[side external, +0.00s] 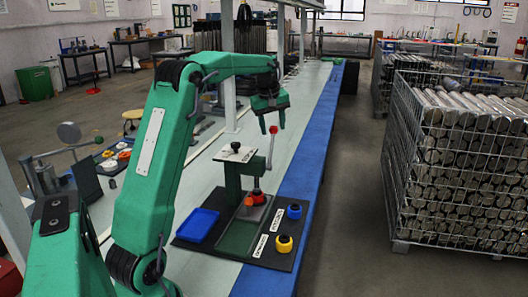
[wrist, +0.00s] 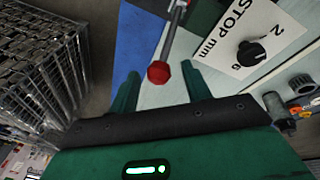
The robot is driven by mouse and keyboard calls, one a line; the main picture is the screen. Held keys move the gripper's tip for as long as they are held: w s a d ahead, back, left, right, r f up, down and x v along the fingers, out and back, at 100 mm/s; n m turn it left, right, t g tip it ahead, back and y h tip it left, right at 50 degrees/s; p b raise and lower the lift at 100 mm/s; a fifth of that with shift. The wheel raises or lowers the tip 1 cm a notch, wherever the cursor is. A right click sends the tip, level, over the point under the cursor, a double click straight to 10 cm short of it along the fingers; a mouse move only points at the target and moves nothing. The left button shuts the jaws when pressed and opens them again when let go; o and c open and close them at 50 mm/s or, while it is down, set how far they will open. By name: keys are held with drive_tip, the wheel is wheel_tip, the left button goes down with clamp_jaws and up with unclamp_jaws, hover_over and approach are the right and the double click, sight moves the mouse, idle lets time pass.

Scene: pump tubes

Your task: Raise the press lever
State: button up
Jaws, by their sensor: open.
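The press (side external: 234,180) is green and stands upright on a black board on the bench. Its lever (side external: 270,150) is a grey rod that slants up to a red ball knob (side external: 273,130). In the wrist view the red knob (wrist: 158,72) lies just ahead of my gripper, roughly in line with the gap between the fingertips. My gripper (side external: 272,122) is open above the press, with its fingers close to the knob. In the wrist view both fingers of my gripper (wrist: 160,82) stand apart with nothing clamped. Contact with the knob cannot be told.
A blue tray (side external: 197,225), a green tray (side external: 237,238) and yellow and blue cups (side external: 284,245) sit around the press. A white "STOP mm" plate with a black dial (wrist: 250,52) is right of the lever in the wrist view. A wire crate of tubes (side external: 455,160) stands beyond the blue bench edge.

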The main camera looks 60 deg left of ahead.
drive_tip(key=shift+v, duration=1.65)
drive_tip(key=shift+a, duration=0.1)
drive_tip(key=c, duration=0.9)
drive_tip(key=shift+w+a+r, duration=0.1)
drive_tip(key=shift+w+r, duration=0.1)
clamp_jaws()
drive_tip(key=w+a+r+m, duration=0.3)
drive_tip(key=w+r+m, duration=0.1)
drive_tip(key=m, duration=0.4)
drive_tip(key=shift+r+m, duration=0.3)
drive_tip(key=shift+r, duration=0.4)
drive_tip(key=shift+a, duration=0.15)
